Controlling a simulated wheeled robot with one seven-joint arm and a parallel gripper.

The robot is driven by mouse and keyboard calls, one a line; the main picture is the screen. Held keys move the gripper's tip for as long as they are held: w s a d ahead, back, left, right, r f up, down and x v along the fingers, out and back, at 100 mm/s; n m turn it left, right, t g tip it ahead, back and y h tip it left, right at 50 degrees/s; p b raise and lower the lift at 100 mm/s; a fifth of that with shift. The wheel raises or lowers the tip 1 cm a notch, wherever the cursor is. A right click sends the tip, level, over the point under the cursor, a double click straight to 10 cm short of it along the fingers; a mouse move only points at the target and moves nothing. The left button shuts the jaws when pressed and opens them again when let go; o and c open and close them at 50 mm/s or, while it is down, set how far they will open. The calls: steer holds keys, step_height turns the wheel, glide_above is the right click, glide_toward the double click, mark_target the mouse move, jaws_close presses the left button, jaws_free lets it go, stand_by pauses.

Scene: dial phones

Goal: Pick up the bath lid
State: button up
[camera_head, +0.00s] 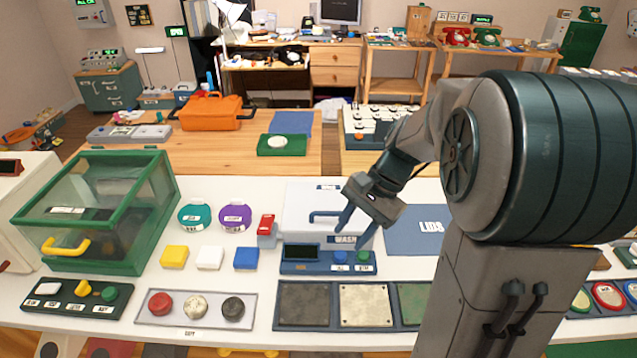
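The bath lid (300,199) appears to be the white top of a white box labelled WASH (345,239), with a blue bar handle (324,214) on it. It sits on the box, in the middle of the head view. My gripper (352,236) is over the right part of the lid, just right of the handle. Its two fingers point down and are apart, with nothing seen between them. The left finger overlaps the handle's right end in the picture; I cannot tell whether they touch. My wrist and fingers hide the lid's right part.
A blue mat marked LIDS (415,229) lies bare to the right, partly behind my arm. A control panel (328,260) stands in front of the box, with a red-topped block (267,226) to the left. A green-framed clear case (95,210) stands at far left.

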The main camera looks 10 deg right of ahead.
steer(key=w+d+f+m+y+p, duration=0.2)
steer(key=w+d+m+y, duration=0.35)
steer(key=w, duration=0.35)
steer(key=m+t+y+p, duration=0.1)
steer(key=m+t+y, duration=0.15)
steer(key=m, duration=0.35)
glide_toward(326, 213)
steer(key=d, duration=0.3)
steer(key=shift+s+d+r, duration=0.2)
steer(key=shift+s+r, duration=0.05)
steer(key=shift+s, duration=0.15)
steer(key=shift+w+f, duration=0.1)
steer(key=p+x, duration=0.2)
steer(key=x, duration=0.6)
steer(key=shift+a+f, duration=0.1)
steer(key=shift+a, duration=0.05)
steer(key=shift+w+a+p, duration=0.15)
steer(key=shift+a+p, duration=0.2)
steer(key=shift+a, duration=0.15)
steer(key=x, duration=0.1)
steer(key=p+x, duration=0.1)
steer(key=x, duration=0.1)
steer(key=shift+w+a+p, duration=0.25)
steer(key=shift+a+p, duration=0.05)
steer(key=shift+a, duration=0.1)
steer(key=shift+a+f, duration=0.15)
steer(key=shift+a, duration=0.1)
jaws_close()
